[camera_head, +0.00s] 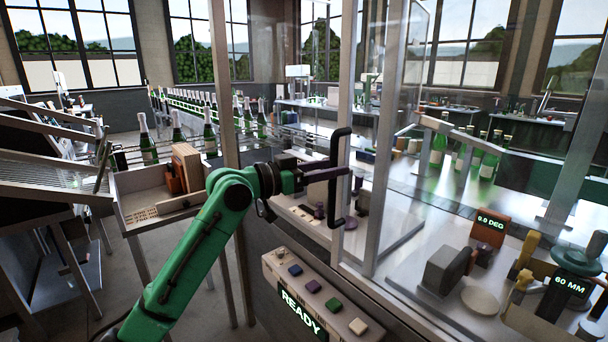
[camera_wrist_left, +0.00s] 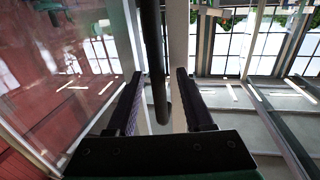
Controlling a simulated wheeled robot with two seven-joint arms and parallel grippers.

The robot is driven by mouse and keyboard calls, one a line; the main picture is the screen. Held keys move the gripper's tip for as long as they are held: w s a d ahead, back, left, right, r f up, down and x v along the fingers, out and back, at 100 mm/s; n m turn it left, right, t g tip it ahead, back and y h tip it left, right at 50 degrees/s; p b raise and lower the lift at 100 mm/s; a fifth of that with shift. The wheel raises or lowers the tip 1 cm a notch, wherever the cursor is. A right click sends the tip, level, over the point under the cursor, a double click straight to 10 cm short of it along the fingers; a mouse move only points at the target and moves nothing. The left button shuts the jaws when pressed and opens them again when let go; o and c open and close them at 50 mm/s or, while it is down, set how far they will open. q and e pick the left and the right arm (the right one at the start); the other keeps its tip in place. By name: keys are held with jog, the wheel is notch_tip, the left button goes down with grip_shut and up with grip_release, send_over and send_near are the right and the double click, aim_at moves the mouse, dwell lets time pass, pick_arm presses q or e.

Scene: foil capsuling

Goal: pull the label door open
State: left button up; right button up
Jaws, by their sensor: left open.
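The black bar handle (camera_head: 336,180) stands upright on the metal-framed clear door (camera_head: 345,90), right of the middle in the head view. My green left arm reaches in from the left, and its gripper (camera_head: 328,174) is level with the handle's middle. In the left wrist view the left gripper (camera_wrist_left: 159,72) is open, with one dark finger on each side of the black handle (camera_wrist_left: 155,50). The handle's lower end shows between the fingers. I cannot tell whether either finger touches it. My right gripper is not in view.
A button panel (camera_head: 312,300) reading READY sits below the handle. Dial stations (camera_head: 478,235) stand on the bench behind the glass at the right. A wooden crate (camera_head: 150,195) stands left of my arm. Bottles (camera_head: 210,135) line a conveyor behind.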

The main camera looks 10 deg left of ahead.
pick_arm(q)
jog(key=b+v, duration=0.5)
jog(key=v, duration=0.8)
jog(key=shift+a, duration=0.25)
jog(key=shift+s, duration=0.1)
